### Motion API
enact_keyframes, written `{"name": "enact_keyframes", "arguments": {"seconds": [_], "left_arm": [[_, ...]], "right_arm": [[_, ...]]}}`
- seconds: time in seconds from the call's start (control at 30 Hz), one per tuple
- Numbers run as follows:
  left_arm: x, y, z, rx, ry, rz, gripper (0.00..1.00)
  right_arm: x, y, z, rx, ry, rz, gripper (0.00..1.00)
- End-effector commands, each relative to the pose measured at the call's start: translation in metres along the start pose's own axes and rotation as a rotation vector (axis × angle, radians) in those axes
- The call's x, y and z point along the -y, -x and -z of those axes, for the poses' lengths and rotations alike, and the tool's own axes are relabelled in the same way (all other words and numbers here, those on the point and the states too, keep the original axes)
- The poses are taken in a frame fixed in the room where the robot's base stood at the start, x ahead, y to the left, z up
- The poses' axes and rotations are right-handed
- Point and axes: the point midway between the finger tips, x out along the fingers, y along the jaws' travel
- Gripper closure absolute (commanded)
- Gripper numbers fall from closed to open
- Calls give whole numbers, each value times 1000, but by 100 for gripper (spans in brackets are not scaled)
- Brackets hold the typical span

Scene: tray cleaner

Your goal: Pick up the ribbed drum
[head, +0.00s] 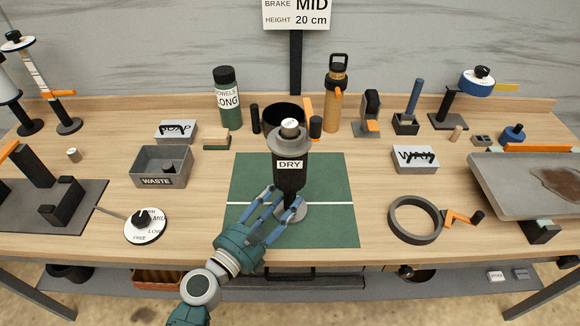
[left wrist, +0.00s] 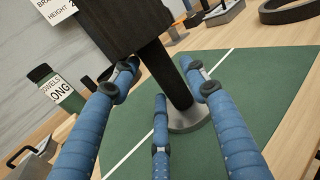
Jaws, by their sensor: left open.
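In the head view a dark drum-like body (head: 290,178) with a DRY label and a grey collar stands upright on a slim post with a grey round base (head: 299,214), on the green mat (head: 335,225). I cannot make out ribs on it. My left gripper (head: 283,203) is open at the post, low under the body. In the left wrist view the dark body (left wrist: 110,28) is above and the post (left wrist: 166,75) rises between the spread fingers of my left gripper (left wrist: 162,88). Contact cannot be told. My right gripper is not in view.
A black open cup (head: 283,112) and an orange bottle (head: 336,100) stand behind. A grey waste bin (head: 150,168) is left of the mat. A dark ring (head: 415,240) lies right, near a grey tray (head: 490,172) with a brown stain. The mat's right side is clear.

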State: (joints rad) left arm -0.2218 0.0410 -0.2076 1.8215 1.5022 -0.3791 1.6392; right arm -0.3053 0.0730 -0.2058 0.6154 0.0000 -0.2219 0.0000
Motion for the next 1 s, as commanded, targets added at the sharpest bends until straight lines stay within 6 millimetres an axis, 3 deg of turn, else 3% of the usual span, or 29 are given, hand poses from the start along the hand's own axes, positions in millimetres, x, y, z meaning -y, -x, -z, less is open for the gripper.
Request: {"name": "enact_keyframes", "arguments": {"seconds": [0.2,0.43,0.47,0.6,0.7,1.0], "left_arm": [[-1,-25,0,1,-1,-1,55],[-1,-26,1,0,-1,-1,55],[-1,-26,1,0,-1,-1,57],[-1,-26,1,0,-1,-1,85],[-1,-26,1,0,-1,0,100],[-1,-27,-3,4,-1,0,100]], "right_arm": [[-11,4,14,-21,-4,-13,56],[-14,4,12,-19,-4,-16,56],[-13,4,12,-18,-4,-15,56],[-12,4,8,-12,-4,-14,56],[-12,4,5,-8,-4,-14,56],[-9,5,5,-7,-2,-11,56]]}}
